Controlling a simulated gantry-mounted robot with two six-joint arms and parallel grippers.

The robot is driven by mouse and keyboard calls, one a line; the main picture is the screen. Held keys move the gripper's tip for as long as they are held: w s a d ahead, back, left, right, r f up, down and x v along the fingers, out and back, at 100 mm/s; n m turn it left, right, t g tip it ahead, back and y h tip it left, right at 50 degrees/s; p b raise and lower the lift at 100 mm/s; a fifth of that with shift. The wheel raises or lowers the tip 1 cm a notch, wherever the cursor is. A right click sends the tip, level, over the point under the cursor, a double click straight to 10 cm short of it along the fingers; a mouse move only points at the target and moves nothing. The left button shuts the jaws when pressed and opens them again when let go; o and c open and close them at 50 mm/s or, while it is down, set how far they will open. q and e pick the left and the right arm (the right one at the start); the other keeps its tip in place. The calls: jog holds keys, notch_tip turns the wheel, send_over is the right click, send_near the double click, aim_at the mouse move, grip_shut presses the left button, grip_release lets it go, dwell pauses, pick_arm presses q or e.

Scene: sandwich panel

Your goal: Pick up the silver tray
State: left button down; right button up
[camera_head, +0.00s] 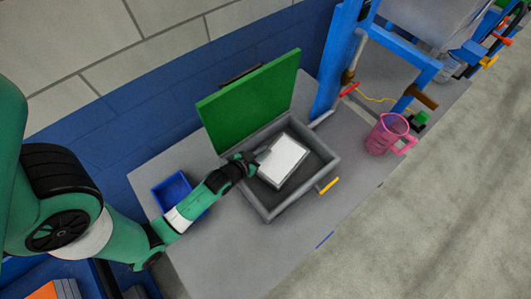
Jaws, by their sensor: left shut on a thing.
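The silver tray (283,160) is a pale rectangular piece inside a grey open box (267,211), tilted in the picture. My left gripper (257,160) reaches over the box's left wall and is shut on the tray's left edge. The fingertips are small and partly hidden against the tray. I cannot tell whether the tray touches the box floor. My right gripper does not show.
The box's green lid (250,100) stands open behind it. A blue bin (173,190) sits left of the box. A pink jug (387,133) and a blue frame (341,60) stand to the right. The grey table (235,262) is clear in front.

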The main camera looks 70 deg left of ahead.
pick_arm(q)
jog(key=s+d+r+p, duration=0.6)
jog(key=d+r+p, duration=0.2)
jog(key=d+r, duration=0.3)
jog(key=shift+d+r, duration=0.15)
jog(key=shift+d, duration=0.65)
